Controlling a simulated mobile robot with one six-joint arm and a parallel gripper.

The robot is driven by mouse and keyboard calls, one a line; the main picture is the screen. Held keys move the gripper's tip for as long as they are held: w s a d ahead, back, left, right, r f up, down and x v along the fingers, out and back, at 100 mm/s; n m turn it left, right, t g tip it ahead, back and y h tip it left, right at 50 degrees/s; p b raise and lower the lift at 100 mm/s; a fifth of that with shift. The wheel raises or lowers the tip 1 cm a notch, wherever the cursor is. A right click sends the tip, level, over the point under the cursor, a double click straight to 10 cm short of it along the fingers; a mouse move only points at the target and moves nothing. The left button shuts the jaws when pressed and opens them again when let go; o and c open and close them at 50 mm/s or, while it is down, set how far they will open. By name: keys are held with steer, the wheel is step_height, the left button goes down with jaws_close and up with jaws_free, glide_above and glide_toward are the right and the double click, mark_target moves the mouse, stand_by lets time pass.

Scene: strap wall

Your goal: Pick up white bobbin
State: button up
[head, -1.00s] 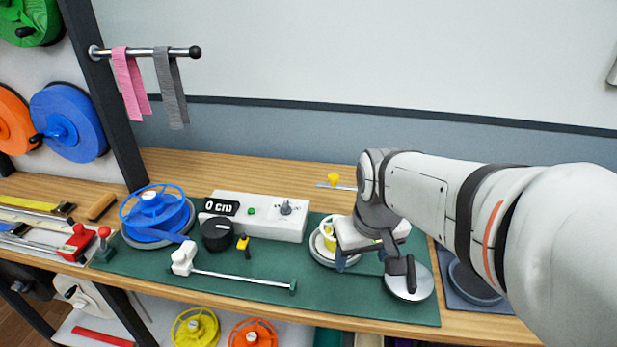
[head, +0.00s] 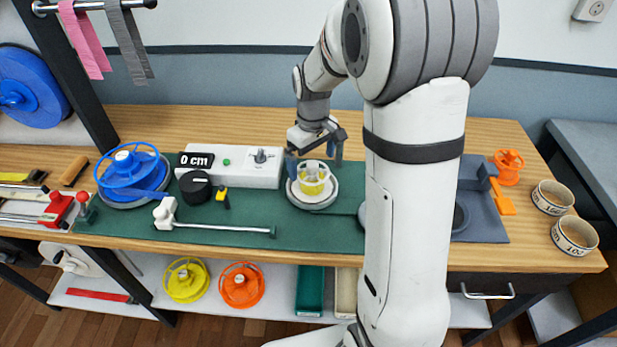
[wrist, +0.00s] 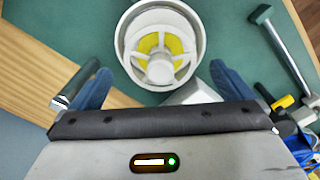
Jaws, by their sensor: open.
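A white bobbin (head: 313,174) with spokes and a yellow core sits on a round pale plate (head: 313,201) on the green mat. In the wrist view the bobbin (wrist: 160,48) shows from above, its spoked face inside a white ring. My gripper (head: 315,158) is at the far side of the bobbin, its two blue-grey fingers apart. In the wrist view the open fingers (wrist: 158,88) show at either side, with the bobbin ahead of and between them. Nothing is held.
A white control box (head: 232,166) stands left of the bobbin, close to my gripper. A blue reel (head: 130,170) and a white-handled rod (head: 225,228) are further left. An orange bobbin (head: 508,165) and two round bowls (head: 553,197) are at the right.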

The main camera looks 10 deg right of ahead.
mark_target(312, 173)
step_height(312, 173, down, 5)
steer(key=shift+w+f+p, duration=0.1)
steer(key=shift+f+p, duration=0.05)
steer(key=shift+p, duration=0.2)
steer(key=shift+c, duration=0.2)
steer(key=c, duration=1)
